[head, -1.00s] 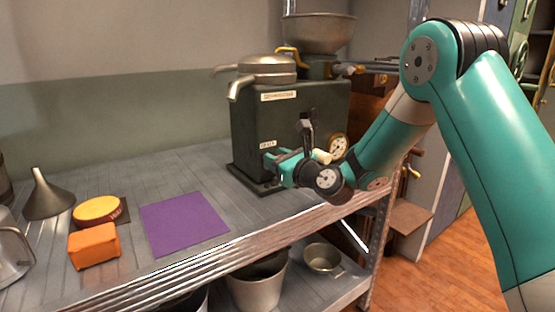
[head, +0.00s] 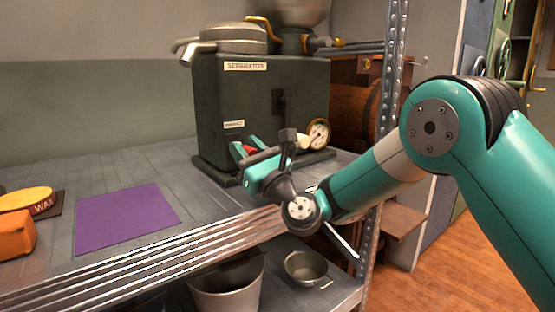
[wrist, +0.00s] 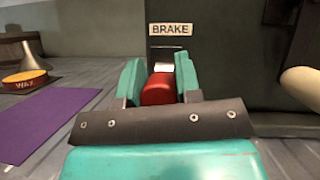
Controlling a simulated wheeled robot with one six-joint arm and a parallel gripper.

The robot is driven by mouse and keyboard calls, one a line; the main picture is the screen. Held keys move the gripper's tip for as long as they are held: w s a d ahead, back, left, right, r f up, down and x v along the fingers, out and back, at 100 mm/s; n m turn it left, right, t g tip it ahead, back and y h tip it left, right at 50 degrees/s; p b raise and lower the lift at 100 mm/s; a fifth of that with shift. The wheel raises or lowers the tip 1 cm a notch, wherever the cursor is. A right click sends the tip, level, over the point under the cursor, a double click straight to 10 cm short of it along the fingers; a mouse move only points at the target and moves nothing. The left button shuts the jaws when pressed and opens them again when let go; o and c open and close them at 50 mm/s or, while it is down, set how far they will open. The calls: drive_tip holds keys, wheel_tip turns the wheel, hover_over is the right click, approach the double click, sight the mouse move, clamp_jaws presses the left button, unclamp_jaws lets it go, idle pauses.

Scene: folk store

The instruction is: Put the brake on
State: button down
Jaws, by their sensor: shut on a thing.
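The dark green separator (head: 215,95) stands on the metal shelf, with a "BRAKE" label (head: 234,125) low on its front. In the wrist view the same label (wrist: 170,29) sits above a dark slot. A red brake handle (wrist: 158,90) juts out below the slot, with a pale part behind it. My gripper (wrist: 158,76) has its teal fingers on either side of the red handle and is shut on it. In the head view my gripper (head: 242,150) is low at the machine's front, and the red handle (head: 250,149) shows only partly between the fingers.
A round gauge (head: 318,133) and a pale knob (wrist: 302,85) are close to the right of my gripper. A metal post (head: 392,90) stands at the right.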

drive_tip(key=c, duration=0.8)
unclamp_jaws()
drive_tip(key=shift+s+d+f+b, duration=0.2)
drive_tip(key=shift+s+f+b, duration=0.05)
drive_tip(key=shift+f+b, duration=0.1)
drive_tip(key=shift+s+d+b, duration=2.1)
drive_tip(key=shift+s+b, duration=0.2)
drive_tip(key=shift+b, duration=0.1)
drive_tip(key=shift+s+d+b, duration=2.1)
drive_tip(key=shift+s+b, duration=0.2)
drive_tip(key=shift+b, duration=0.05)
